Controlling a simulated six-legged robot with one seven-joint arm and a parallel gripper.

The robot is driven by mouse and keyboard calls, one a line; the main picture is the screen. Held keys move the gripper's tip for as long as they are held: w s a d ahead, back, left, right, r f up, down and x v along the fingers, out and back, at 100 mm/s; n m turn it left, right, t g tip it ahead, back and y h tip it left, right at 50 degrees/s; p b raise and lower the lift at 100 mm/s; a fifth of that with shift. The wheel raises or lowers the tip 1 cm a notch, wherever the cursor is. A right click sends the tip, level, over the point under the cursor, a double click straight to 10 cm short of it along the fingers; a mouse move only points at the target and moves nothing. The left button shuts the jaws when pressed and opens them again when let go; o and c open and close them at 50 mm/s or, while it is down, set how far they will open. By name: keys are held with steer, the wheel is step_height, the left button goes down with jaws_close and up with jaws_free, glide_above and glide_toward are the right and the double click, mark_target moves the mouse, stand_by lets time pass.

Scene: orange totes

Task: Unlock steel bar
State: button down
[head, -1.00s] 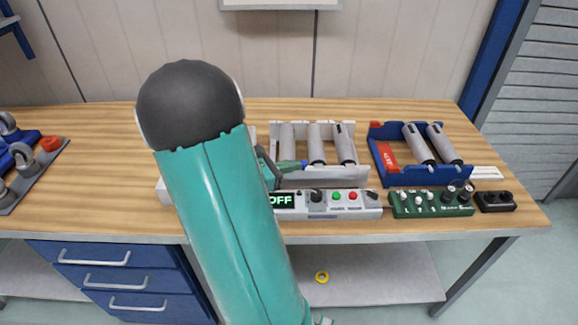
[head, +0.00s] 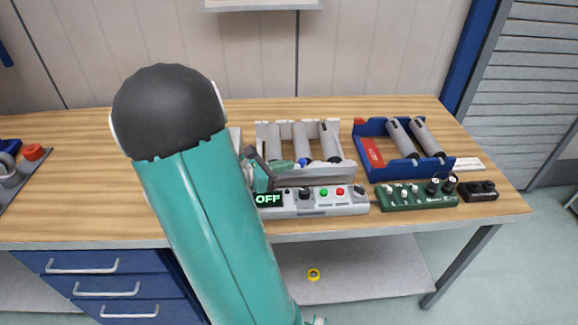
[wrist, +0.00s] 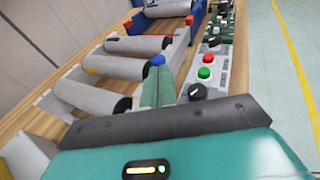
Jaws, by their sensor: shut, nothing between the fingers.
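A light grey rack (head: 340,171) holding several grey cylinders stands on the bench; it fills the upper left of the wrist view. A pale bar runs along its front, and I cannot tell for sure whether it is the steel bar. A small blue knob (head: 303,162) is at the rack's front, also in the wrist view (wrist: 158,60). My gripper (head: 285,165) is shut and empty, its green fingers (wrist: 158,88) reaching to the rack's front edge. The fingertips are at the blue knob; whether they touch it is unclear. My arm hides the rack's left surroundings.
A grey control box (head: 315,203) with an OFF display and green and red buttons sits just in front of the rack. A blue rack (head: 430,171), a green control box (head: 415,198) and a black box (head: 479,192) stand to the right.

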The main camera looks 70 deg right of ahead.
steer(key=v, duration=1.1)
steer(key=shift+w+a, duration=0.2)
steer(key=shift+w, duration=0.05)
steer(key=a+r+m+t+y, duration=0.3)
steer(key=a+t+y, duration=0.1)
steer(key=a, duration=0.7)
steer(key=w+a+r+m+t+y, duration=0.1)
steer(key=a+r+m+t+y, duration=0.2)
steer(key=a, duration=0.9)
steer(key=a+r+m+t+y, duration=0.3)
steer(key=a+t, duration=0.4)
steer(key=a, duration=0.4)
steer(key=m+y, duration=0.1)
steer(key=y, duration=0.1)
steer(key=shift+w+a+r+m+t+y, duration=0.15)
steer(key=shift+w+a+m+t+y, duration=0.15)
steer(key=shift+a+m+t, duration=0.1)
steer(key=shift+d, duration=0.25)
